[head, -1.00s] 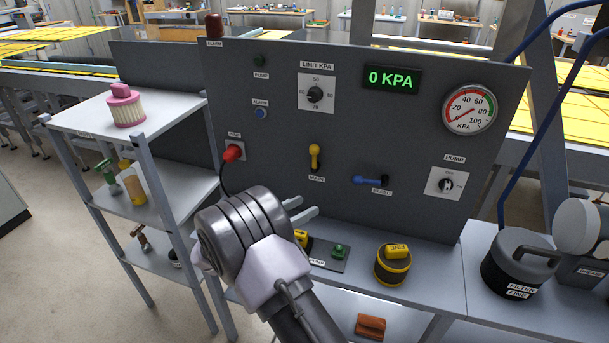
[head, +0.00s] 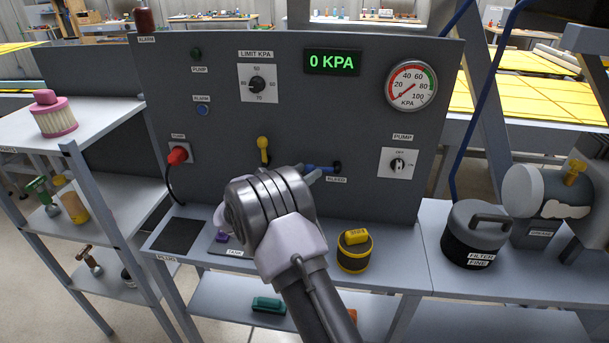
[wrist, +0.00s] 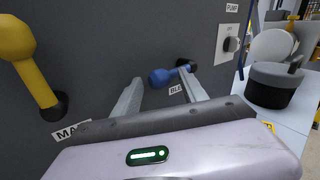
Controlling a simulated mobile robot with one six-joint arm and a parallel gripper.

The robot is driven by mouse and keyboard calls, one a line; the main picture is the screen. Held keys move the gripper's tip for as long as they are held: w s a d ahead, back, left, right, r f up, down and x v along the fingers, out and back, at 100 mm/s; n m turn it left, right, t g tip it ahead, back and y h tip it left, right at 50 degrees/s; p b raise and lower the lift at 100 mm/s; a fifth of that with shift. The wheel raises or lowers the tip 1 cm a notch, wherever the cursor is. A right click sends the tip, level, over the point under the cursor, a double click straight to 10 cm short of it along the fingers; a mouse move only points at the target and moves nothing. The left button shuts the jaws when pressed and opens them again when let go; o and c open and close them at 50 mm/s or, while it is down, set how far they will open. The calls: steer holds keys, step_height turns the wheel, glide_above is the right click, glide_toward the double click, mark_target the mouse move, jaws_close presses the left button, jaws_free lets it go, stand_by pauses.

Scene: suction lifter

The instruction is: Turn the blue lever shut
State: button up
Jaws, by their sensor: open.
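The blue lever (head: 326,168) is on the grey panel above the BLEED label. It lies about level, its handle pointing left from a dark pivot. My gripper (head: 309,173) is in front of its left end and hides part of the handle in the head view. In the wrist view the blue lever (wrist: 160,77) shows beyond and between the fingertips of my open gripper (wrist: 160,88), with its pivot near the right finger. Nothing is held. I cannot tell whether a finger touches the lever.
The yellow lever (head: 263,147) stands upright to the left, close to my gripper. The PUMP knob (head: 398,164) is to the right. A yellow-topped canister (head: 355,250) and a dark filter pot (head: 474,232) stand on the bench below. The gauge display (head: 332,62) reads 0 KPA.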

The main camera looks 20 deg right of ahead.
jaws_close()
stand_by(1.4)
